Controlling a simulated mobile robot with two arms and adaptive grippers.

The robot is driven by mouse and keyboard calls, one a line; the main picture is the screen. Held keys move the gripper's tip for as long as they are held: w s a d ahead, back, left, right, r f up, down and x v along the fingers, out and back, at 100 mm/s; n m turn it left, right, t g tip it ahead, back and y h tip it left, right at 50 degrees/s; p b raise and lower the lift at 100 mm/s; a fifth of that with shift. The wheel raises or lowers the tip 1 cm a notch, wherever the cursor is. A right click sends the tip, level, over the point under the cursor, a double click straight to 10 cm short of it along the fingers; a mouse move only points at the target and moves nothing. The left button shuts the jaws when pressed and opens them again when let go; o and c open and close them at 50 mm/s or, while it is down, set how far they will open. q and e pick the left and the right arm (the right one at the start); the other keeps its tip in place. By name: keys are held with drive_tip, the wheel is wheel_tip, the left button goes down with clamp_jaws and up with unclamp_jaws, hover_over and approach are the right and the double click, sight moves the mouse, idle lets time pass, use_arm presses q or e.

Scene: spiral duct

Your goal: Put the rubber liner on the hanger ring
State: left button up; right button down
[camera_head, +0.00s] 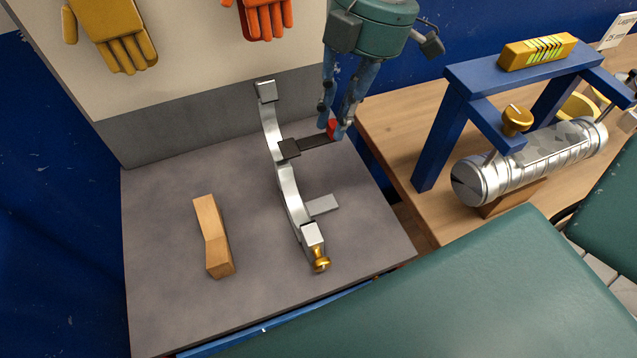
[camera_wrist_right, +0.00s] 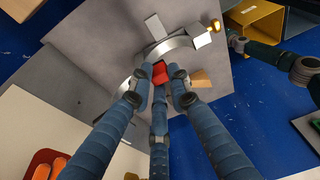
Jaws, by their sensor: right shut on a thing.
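The hanger ring (camera_head: 287,190) is a silver half-ring arc on the grey bench top in the head view; it also shows in the wrist view (camera_wrist_right: 176,45). The rubber liner (camera_head: 315,141) appears as a dark strip with a red end and a dark block lying across the arc's middle. Whether it is seated or only resting there, I cannot tell. My right gripper (camera_head: 338,128) is shut on the red end, right of the ring; the red part shows between its fingers (camera_wrist_right: 160,75). My left gripper (camera_wrist_right: 236,40) seems to be the dark hand at the wrist view's right; its jaws are unclear.
A wooden block (camera_head: 213,237) lies left of the ring. A gold knob (camera_head: 320,261) sits at the ring's near end. On the wooden table at right stands a blue frame (camera_head: 433,145) over a silver duct (camera_head: 535,160). Grey bench top is free around the block.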

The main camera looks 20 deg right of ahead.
use_arm(q)
drive_tip(key=s+f+g+b, duration=0.1)
drive_tip(key=s+f+b, duration=0.4)
drive_tip(key=s, duration=0.4)
use_arm(e)
drive_tip(key=f, duration=1)
drive_tip(key=s+f+b, duration=0.1)
drive_tip(key=f, duration=0.4)
wheel_tip(320, 180, down, 4)
drive_tip(key=shift+w+r+b, duration=0.1)
drive_tip(key=shift+r+b, duration=0.05)
drive_tip(key=shift+b, duration=0.6)
drive_tip(key=shift+r, duration=0.1)
drive_tip(key=c, duration=1.6)
unclamp_jaws()
drive_tip(key=shift+r, duration=0.2)
use_arm(q)
drive_tip(key=w+f, duration=0.2)
drive_tip(key=f, duration=0.1)
drive_tip(key=w+f, duration=0.1)
drive_tip(key=shift+w+a+f+b, duration=0.2)
drive_tip(key=shift+w+a+b, duration=0.1)
drive_tip(key=shift+a+b, duration=0.05)
use_arm(e)
drive_tip(key=v, duration=1.1)
drive_tip(key=shift+r, duration=0.3)
